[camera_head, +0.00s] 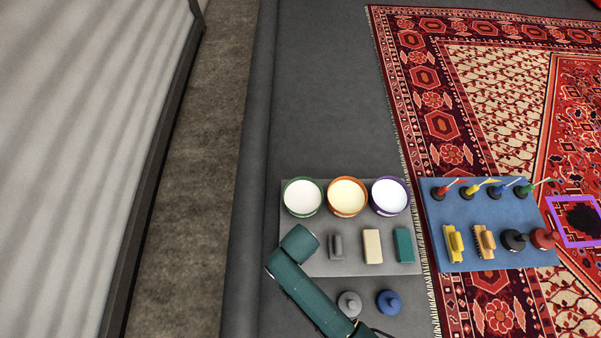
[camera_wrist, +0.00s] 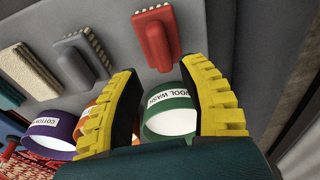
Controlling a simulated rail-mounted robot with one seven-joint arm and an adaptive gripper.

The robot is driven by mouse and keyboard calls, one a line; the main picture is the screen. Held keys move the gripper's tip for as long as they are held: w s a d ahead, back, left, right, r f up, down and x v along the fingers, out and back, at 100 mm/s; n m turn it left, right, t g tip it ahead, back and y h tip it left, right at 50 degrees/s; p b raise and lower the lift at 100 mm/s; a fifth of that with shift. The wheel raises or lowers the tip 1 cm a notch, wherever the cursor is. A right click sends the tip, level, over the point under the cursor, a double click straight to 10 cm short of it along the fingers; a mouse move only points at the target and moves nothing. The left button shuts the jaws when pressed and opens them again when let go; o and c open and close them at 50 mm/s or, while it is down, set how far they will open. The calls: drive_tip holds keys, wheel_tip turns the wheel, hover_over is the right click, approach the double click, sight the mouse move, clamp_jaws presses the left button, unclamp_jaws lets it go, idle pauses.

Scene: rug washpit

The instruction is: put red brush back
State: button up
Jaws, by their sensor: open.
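In the wrist view a red brush (camera_wrist: 157,40) with a raised handle lies on the grey board (camera_wrist: 105,18). My gripper (camera_wrist: 163,70) has its yellow ribbed fingers wide apart and nothing between them. The red brush is just beyond the fingertips, its near end roughly in line with the gap. In the head view my teal arm covers the board's left side, so this brush and my fingers are hidden there. A grey brush (camera_head: 336,246), a cream brush (camera_head: 373,246) and a teal brush (camera_head: 404,245) lie in a row to the right.
Green (camera_head: 303,197), orange (camera_head: 347,197) and purple (camera_head: 390,196) tubs stand along the board's back. Grey (camera_head: 349,303) and blue (camera_head: 389,302) knobbed tools sit in front. A blue mat (camera_head: 465,207) on the rug holds several tools, including a red-handled one (camera_head: 443,189).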

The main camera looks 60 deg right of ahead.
drive_tip(key=r, duration=0.2)
drive_tip(key=r+p, duration=0.1)
drive_tip(key=r, duration=0.1)
drive_tip(key=shift+s+a, duration=0.2)
drive_tip(key=shift+a, duration=0.1)
